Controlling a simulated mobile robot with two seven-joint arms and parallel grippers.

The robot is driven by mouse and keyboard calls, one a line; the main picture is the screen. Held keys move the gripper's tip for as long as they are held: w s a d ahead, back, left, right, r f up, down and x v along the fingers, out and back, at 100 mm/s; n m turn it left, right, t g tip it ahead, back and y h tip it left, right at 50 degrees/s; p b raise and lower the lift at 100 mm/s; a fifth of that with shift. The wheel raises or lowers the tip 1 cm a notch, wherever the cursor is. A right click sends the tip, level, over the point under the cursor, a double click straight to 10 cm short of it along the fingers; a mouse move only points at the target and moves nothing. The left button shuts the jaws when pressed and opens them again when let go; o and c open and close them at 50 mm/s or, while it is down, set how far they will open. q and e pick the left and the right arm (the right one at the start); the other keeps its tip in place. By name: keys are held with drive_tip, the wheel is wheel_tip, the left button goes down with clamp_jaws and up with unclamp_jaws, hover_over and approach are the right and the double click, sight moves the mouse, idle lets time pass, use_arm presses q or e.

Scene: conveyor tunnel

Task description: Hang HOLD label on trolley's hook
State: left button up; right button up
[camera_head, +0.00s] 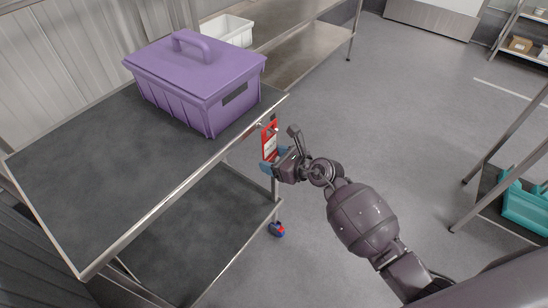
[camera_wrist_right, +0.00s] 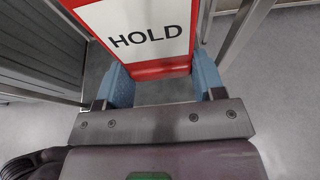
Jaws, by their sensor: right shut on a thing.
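The red-and-white HOLD label (camera_head: 269,145) is upright beside the right-hand corner of the trolley (camera_head: 90,180), its top close to the trolley's top edge. My right gripper (camera_head: 273,163) is shut on the label's lower part. In the right wrist view, the label (camera_wrist_right: 150,28) with the word HOLD stands between the blue fingers of the gripper (camera_wrist_right: 162,84). The trolley's hook cannot be made out clearly; I cannot tell whether the label touches it. My left gripper is not in view.
A purple lidded toolbox (camera_head: 196,80) stands on the trolley's upper shelf. A metal bench (camera_head: 310,45) with a white bin (camera_head: 228,29) is behind. A teal crate (camera_head: 527,207) sits on a rack at right. The grey floor between is clear.

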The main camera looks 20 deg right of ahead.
drive_tip(key=shift+f, duration=0.25)
drive_tip(key=o, duration=1.3)
drive_tip(key=shift+o, duration=0.2)
